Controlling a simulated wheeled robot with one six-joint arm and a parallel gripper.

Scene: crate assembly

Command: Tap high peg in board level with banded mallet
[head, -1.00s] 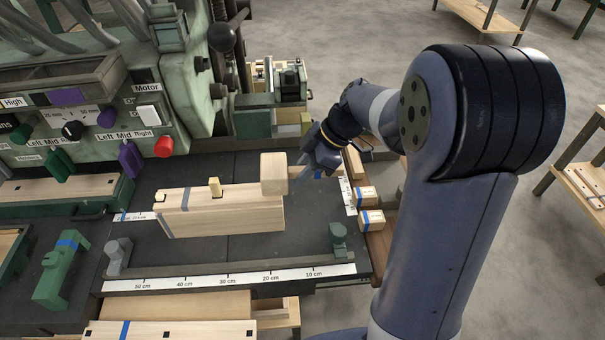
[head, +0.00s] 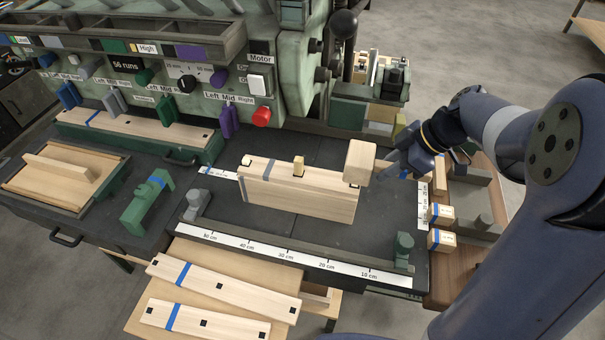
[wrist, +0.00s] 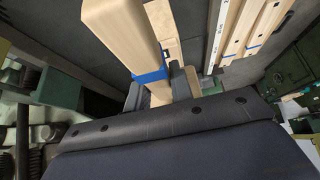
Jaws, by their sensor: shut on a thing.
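The pale wooden board (head: 300,198) stands on edge on the dark machine table in the head view. One peg (head: 298,166) stands clearly high near the middle of its top edge. Another peg (head: 246,160) at the left end sits low. My gripper (head: 394,168) is shut on the handle of the mallet and holds it near the board's right end. The blocky wooden mallet head (head: 360,160) is over that end and partly hides it; contact cannot be told. In the wrist view the mallet head (wrist: 120,28) shows large, with a blue band (wrist: 150,77) on the handle.
A ruled fence (head: 290,257) with a green stop (head: 403,250) runs along the table front. Machine levers and a red knob (head: 262,116) stand behind. A green clamp-like fixture (head: 147,202) is left. Small blue-banded blocks (head: 441,213) lie right. Banded boards (head: 225,288) lie in front.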

